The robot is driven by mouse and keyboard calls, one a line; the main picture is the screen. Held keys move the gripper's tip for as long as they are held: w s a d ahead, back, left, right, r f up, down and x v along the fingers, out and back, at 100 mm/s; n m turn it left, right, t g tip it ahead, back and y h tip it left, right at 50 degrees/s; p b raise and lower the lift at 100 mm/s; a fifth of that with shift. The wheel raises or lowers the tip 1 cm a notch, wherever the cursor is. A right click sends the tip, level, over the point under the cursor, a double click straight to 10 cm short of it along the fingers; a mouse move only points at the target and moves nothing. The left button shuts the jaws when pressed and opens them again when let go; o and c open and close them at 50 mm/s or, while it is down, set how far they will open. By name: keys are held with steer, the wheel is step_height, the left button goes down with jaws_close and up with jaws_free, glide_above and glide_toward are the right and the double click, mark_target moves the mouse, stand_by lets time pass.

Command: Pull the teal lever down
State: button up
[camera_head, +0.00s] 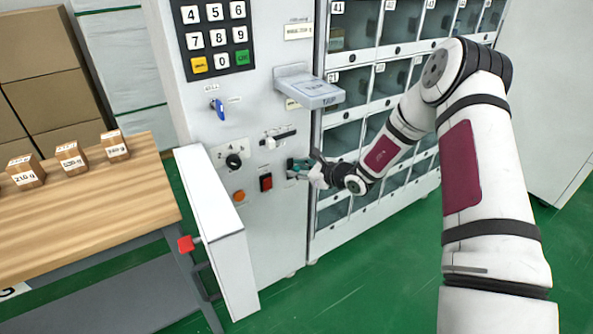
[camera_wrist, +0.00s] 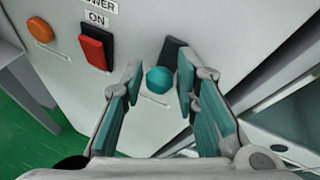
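The teal lever (camera_wrist: 160,80) shows in the wrist view as a round teal knob in front of a dark slot on the white machine panel. My gripper (camera_wrist: 158,76) is open, with one finger on each side of the knob. The right finger is very close to the knob; I cannot tell whether it touches. The finger pads are teal too. In the head view my gripper (camera_head: 300,168) is at the panel, right of the red switch, and the lever cannot be told apart from the finger pads there.
A red power switch (camera_wrist: 96,48) and an orange button (camera_wrist: 40,30) sit left of the lever. Above are a grey ledge (camera_head: 309,91), a black knob (camera_head: 234,161) and a keypad (camera_head: 215,36). Glass compartments (camera_head: 345,137) stand at the right. A table (camera_head: 100,205) holds small boxes at the left.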

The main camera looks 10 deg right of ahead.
steer(key=shift+w+a+f, duration=0.1)
steer(key=shift+w+a, duration=0.05)
steer(key=shift+w, duration=0.1)
jaws_close()
